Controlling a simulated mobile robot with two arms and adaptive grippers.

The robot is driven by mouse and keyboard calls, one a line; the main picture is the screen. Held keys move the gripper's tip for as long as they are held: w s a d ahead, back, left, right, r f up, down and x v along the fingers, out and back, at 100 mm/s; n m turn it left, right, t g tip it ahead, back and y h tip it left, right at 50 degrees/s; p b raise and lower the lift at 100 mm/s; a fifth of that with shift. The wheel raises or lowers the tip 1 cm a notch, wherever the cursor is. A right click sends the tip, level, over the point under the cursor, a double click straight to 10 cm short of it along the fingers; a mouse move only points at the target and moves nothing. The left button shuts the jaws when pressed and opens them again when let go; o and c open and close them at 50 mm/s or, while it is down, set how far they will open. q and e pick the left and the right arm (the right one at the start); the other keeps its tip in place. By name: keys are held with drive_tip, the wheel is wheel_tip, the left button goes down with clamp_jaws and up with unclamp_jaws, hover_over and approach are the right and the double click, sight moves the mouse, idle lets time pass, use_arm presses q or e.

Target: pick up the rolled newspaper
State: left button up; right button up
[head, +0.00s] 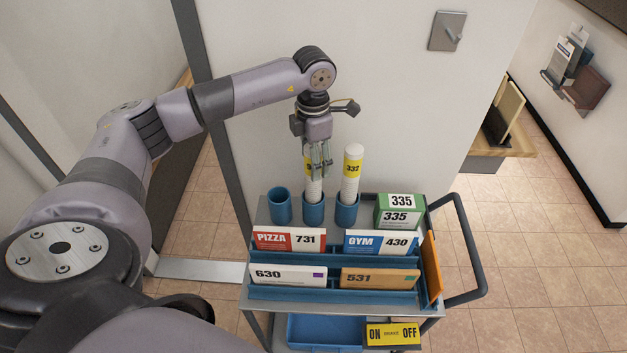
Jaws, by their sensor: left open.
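Two rolled newspapers stand upright in blue cups at the back of a cart. The right one (351,178) is white with a yellow band reading 332 and stands in the right cup (347,211). The other (314,190) stands in the middle cup (313,212), partly hidden behind my left gripper. My left gripper (319,171) points down, open, with its fingers at the upper part of the middle newspaper. I cannot tell whether they touch it. My right gripper is not in view.
The cart (257,215) also holds an empty-looking left cup (280,206), a green 335 box (398,211) and racks of mail cards such as PIZZA 731 (289,239). A handle (470,245) sticks out right. A wall (400,110) stands close behind. Tiled floor is free at right.

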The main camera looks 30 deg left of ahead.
use_arm(q)
drive_tip(key=shift+f, duration=0.9)
drive_tip(key=shift+c, duration=0.3)
clamp_jaws()
